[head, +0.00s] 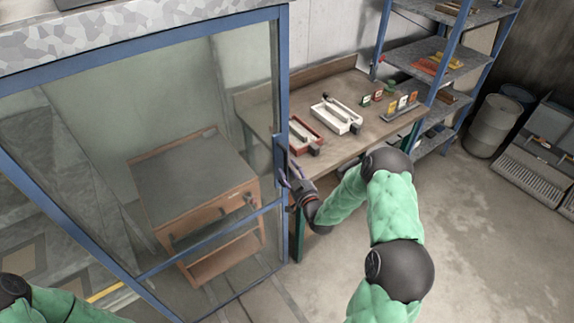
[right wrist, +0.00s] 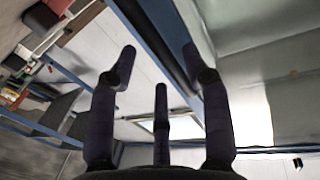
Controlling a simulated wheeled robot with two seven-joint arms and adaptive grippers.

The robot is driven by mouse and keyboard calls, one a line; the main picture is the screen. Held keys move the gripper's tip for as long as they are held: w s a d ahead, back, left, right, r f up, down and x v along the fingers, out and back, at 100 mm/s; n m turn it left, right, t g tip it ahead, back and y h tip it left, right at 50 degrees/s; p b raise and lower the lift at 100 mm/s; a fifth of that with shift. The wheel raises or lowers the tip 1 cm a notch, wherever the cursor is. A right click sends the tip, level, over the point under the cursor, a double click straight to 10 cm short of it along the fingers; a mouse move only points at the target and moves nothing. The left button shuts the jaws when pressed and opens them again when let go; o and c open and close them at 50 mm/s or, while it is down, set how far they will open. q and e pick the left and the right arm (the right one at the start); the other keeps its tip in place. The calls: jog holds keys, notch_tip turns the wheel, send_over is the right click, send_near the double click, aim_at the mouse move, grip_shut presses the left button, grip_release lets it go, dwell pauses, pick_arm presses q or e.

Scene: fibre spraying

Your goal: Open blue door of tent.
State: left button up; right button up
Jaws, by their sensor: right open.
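The blue door (head: 281,80) of the tent is a blue metal frame with large clear panes, filling the left of the head view. A dark handle (head: 281,155) sits on its right upright. My right gripper (head: 293,175) is at that upright, just right of and slightly below the handle. In the right wrist view its fingers (right wrist: 160,65) are spread and hold nothing, with the blue upright (right wrist: 148,30) running behind and between them. I cannot tell whether a finger touches the handle. My left arm shows at the lower left; its gripper is out of view.
Through the panes stands a wooden cabinet (head: 195,170) with a grey top. Right of the door is a wooden workbench (head: 370,95) with trays and small boxes, close to my right arm. A blue shelf rack (head: 425,52) and drums (head: 492,125) stand beyond. The floor (head: 480,235) at right is clear.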

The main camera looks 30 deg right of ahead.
jog(key=shift+w+d, duration=0.15)
jog(key=shift+w, duration=1.7)
grip_shut()
